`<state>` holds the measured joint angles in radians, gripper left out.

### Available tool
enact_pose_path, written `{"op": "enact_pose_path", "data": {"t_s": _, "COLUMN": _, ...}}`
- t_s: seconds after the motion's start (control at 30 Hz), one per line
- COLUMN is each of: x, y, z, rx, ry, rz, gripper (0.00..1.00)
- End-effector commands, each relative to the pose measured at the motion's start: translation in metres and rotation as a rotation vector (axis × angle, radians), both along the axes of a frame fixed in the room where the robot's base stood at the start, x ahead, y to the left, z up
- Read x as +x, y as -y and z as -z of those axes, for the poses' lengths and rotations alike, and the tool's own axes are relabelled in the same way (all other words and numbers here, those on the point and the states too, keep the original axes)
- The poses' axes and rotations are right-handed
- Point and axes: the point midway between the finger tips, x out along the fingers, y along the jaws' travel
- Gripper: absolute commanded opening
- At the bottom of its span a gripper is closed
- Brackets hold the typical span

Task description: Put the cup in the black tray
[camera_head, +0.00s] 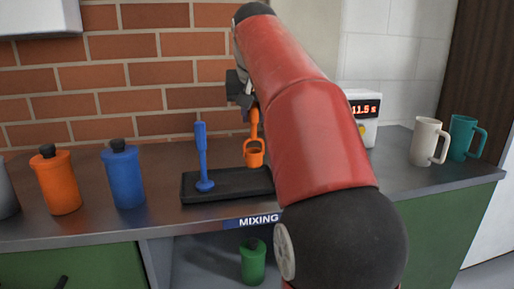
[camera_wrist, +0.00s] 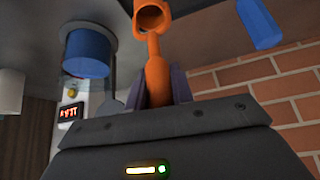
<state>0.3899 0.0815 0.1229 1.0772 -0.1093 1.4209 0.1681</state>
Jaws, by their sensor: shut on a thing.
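My gripper (camera_head: 246,100) is shut on the upper end of the long handle of an orange cup (camera_head: 254,158). The cup hangs upright below the gripper, over the right part of the black tray (camera_head: 226,194). It looks a little above the tray floor, but the exact gap cannot be told. In the wrist view the orange cup (camera_wrist: 153,50) stands out between the two fingers of the gripper (camera_wrist: 158,92). A blue long-handled tool (camera_head: 202,160) stands upright in the left part of the tray. My arm hides the tray's right end.
An orange bottle (camera_head: 57,182) and a blue bottle (camera_head: 124,178) stand left of the tray. A timer (camera_head: 361,118), a white mug (camera_head: 425,142) and a teal mug (camera_head: 463,138) stand right. A blue container (camera_wrist: 87,52) shows in the wrist view. A green bottle (camera_head: 252,262) is below the counter.

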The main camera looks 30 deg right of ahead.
Motion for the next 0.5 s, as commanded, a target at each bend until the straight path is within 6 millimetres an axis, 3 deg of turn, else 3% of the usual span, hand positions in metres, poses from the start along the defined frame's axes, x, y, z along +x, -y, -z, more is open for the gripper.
{"op": "enact_pose_path", "data": {"t_s": 0.07, "x": 0.003, "y": 0.001, "z": 0.013, "rx": 0.0, "ry": 0.001, "rz": 0.0, "gripper": 0.0}}
{"op": "enact_pose_path", "data": {"t_s": 0.37, "x": 0.002, "y": 0.001, "z": 0.022, "rx": -0.001, "ry": 0.002, "rz": 0.001, "gripper": 0.0}}
{"op": "enact_pose_path", "data": {"t_s": 0.5, "x": 0.002, "y": 0.001, "z": 0.04, "rx": -0.001, "ry": 0.001, "rz": 0.003, "gripper": 0.0}}
